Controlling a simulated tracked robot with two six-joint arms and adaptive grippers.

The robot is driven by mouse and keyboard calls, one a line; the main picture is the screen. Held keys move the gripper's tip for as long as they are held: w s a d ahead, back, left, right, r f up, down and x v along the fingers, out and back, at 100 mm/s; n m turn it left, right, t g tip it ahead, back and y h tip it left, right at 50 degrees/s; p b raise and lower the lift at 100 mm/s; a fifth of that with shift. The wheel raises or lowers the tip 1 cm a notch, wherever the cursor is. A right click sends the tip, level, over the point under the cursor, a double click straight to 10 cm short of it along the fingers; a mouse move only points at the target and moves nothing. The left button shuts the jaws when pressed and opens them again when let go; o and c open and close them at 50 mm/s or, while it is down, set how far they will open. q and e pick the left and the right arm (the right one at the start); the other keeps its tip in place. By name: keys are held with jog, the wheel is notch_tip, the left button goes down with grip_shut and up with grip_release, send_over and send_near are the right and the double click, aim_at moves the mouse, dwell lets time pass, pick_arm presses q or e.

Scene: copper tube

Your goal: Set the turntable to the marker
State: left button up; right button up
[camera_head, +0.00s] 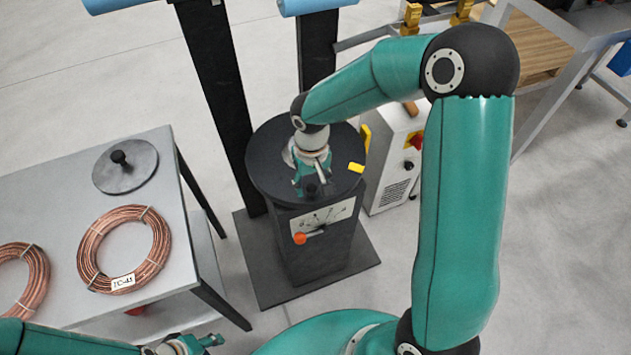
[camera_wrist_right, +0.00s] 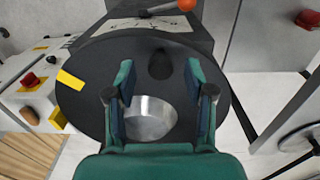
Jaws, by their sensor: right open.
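The turntable (camera_head: 262,165) is a black round disc on a dark pedestal, with a silver hub (camera_wrist_right: 150,118) and an upright black knob (camera_wrist_right: 160,64). A yellow mark (camera_head: 356,168) lies on its rim, also in the wrist view (camera_wrist_right: 70,79). A second yellow piece, the likely marker (camera_head: 366,138), stands just outside the rim; it also shows in the wrist view (camera_wrist_right: 58,118). The two yellow pieces are apart. My right gripper (camera_head: 312,184) is open above the disc, its fingers either side of the knob; contact is unclear. My left gripper (camera_head: 205,343) is at the bottom edge, fingers unclear.
The pedestal has a dial panel (camera_head: 328,217) with an orange lever knob (camera_head: 299,238). A grey table (camera_head: 60,195) at left holds copper coils (camera_head: 124,249) and a round lid (camera_head: 125,166). A white-grey cabinet (camera_head: 390,175) with a red button stands close behind right.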

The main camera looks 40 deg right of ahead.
jog(key=shift+f, duration=0.6)
